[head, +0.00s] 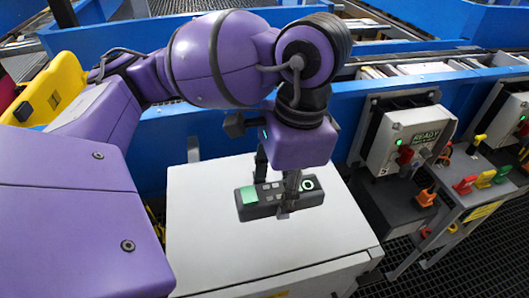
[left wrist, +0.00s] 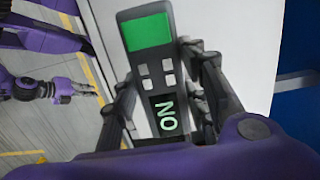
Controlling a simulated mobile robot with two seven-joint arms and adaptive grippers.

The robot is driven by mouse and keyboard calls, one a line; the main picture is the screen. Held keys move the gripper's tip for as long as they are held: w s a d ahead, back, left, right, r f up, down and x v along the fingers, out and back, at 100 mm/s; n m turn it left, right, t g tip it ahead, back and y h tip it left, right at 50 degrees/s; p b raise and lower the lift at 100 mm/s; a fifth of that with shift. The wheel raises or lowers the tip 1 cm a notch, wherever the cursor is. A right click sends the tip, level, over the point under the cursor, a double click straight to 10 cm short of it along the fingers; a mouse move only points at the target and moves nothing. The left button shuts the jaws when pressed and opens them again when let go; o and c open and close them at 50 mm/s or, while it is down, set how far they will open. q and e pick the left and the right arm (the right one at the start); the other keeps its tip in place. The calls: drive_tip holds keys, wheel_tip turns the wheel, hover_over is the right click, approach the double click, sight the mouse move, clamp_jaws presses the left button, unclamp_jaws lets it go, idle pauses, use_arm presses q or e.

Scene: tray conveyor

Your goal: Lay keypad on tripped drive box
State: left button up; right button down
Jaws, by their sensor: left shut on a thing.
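The keypad (head: 262,211) is a dark bar with a green screen, grey buttons and a lit end. It also shows in the left wrist view (left wrist: 153,82), with white lettering on that end. My left gripper (head: 278,188) is shut on the keypad across its middle, over the pale cabinet top; I cannot tell whether they touch. A grey drive box (head: 407,142) at right reads READY, with a green light and a red switch. Another drive box (head: 513,128) is cut off at the right edge and also has a green light. My right gripper (left wrist: 80,90) shows small in the left wrist view; its opening is unclear.
The pale cabinet (head: 215,255) stands in front, its top otherwise clear. A small stand (head: 465,195) with red, green and orange tags is at right. Blue conveyor rails (head: 380,85) run behind. A yellow thing (head: 58,88) is at far left.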

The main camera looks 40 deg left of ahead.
sight(281, 181)
use_arm(q)
drive_tip(key=f, duration=0.1)
drive_tip(key=w+a+f, duration=0.1)
drive_tip(key=shift+w+f, duration=0.3)
drive_tip(key=shift+w+a+f, duration=0.2)
drive_tip(key=shift+w+f, duration=0.2)
drive_tip(key=shift+f, duration=0.1)
drive_tip(key=f, duration=0.3)
drive_tip(key=shift+w+a+f, duration=0.15)
drive_tip(key=shift+w, duration=0.1)
drive_tip(key=shift+f, duration=0.2)
use_arm(e)
drive_tip(key=shift+s+d+f, duration=0.15)
drive_tip(key=shift+s+f, duration=0.2)
drive_tip(key=shift+s, duration=0.35)
use_arm(q)
drive_tip(key=shift+f, duration=0.2)
drive_tip(key=o, duration=1.5)
drive_tip(key=shift+c, duration=0.2)
use_arm(e)
drive_tip(key=shift+f, duration=0.15)
